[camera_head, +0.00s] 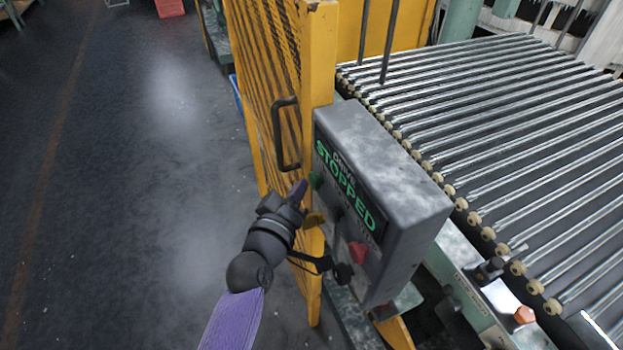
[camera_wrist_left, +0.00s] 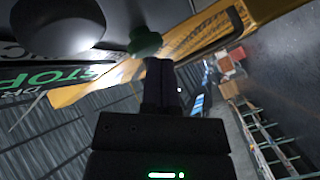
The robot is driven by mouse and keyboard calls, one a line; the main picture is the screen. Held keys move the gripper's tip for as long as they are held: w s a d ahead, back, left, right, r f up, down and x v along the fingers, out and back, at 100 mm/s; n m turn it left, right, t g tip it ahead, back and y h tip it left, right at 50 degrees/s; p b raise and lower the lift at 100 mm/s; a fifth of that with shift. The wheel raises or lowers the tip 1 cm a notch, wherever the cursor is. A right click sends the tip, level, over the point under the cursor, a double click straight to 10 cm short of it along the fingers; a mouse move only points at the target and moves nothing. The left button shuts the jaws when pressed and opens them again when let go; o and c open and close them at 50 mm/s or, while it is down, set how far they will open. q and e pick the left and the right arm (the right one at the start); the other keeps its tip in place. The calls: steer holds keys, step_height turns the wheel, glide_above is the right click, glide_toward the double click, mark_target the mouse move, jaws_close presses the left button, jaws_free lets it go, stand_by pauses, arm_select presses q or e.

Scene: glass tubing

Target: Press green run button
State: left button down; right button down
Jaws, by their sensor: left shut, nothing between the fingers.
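The green run button (camera_head: 315,179) is on the front of a grey control box (camera_head: 388,158), at its left end under the display. The display (camera_head: 345,185) reads "STOPPED" in green letters. My left gripper (camera_head: 300,188) is shut and empty, its fingertips just beside the green button. In the left wrist view the green button (camera_wrist_left: 145,41) shows right at the tips of my closed fingers (camera_wrist_left: 160,70); I cannot tell whether they touch. My right gripper is not in view.
A red button (camera_head: 357,253) sits lower right on the same panel. A yellow mesh guard with a black handle (camera_head: 287,133) stands to the left of the box. A roller conveyor (camera_head: 500,120) runs behind it. The floor at left is open.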

arm_select(q)
steer(key=shift+w+d+r, duration=0.15)
steer(key=shift+w+d, duration=0.05)
steer(key=shift+d, duration=0.65)
stand_by(1.0)
steer(key=shift+s+a+r+p, duration=0.2)
steer(key=shift+s+a+p, duration=0.25)
steer(key=shift+a+p, duration=0.2)
steer(key=shift+a, duration=0.1)
steer(key=a, duration=0.2)
steer(key=s+a, duration=0.1)
steer(key=a, duration=0.2)
steer(key=shift+s, duration=0.2)
stand_by(0.5)
